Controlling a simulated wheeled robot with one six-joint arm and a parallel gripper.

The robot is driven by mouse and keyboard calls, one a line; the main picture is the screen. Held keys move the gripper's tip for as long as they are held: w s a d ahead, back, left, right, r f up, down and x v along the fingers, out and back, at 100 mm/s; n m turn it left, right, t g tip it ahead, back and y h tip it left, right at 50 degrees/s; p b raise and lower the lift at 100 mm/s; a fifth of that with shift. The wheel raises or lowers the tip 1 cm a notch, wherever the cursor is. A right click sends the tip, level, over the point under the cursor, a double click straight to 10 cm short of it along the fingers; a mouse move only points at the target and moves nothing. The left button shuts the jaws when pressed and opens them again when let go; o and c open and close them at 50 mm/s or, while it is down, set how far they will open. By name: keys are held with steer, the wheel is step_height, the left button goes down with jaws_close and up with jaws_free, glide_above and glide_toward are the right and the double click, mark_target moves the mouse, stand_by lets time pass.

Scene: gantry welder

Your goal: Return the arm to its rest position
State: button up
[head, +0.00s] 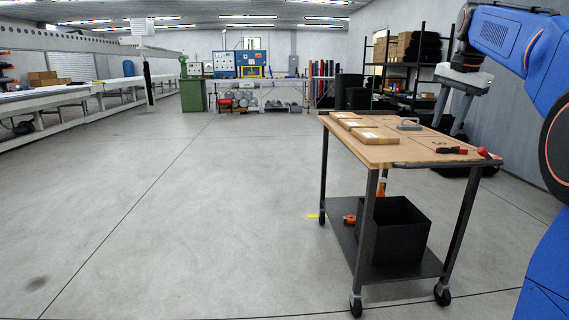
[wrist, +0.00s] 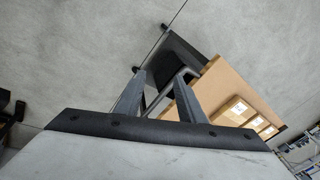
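My blue arm (head: 505,35) comes in at the upper right of the head view. My gripper (head: 448,127) hangs from it, fingers pointing down, over the far right side of the wooden-topped cart (head: 425,147). In the wrist view my gripper (wrist: 161,72) shows two grey fingers spread apart, with nothing held between them. The cart top (wrist: 228,80) lies beyond and below the fingers there. The arm's base is mostly out of the picture.
On the cart lie flat cardboard boxes (head: 374,136), a grey handle-like item (head: 409,124) and red-and-black tools (head: 452,150). A black bin (head: 395,232) stands on its lower shelf. A shelving rack (head: 400,65) is behind. The floor (head: 190,210) to the left is clear.

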steer(key=s+a+f+n, duration=0.3)
steer(key=s+a+f, duration=0.2)
steer(key=s+a, duration=0.3)
steer(key=s+a+f+n, duration=0.2)
steer(key=s+f+n, duration=0.1)
steer(key=s+f, duration=0.6)
steer(key=s+a+f+n+t, duration=0.1)
steer(key=s+a+f+n, duration=0.1)
steer(key=s+f, duration=0.7)
steer(key=s+a+f+n, duration=0.3)
steer(key=s+a+f, duration=0.1)
steer(key=s+f, duration=0.5)
steer(key=shift+s+a+f+n+t, duration=0.15)
steer(key=shift+s+f+n+t, duration=0.2)
steer(key=shift+s, duration=0.7)
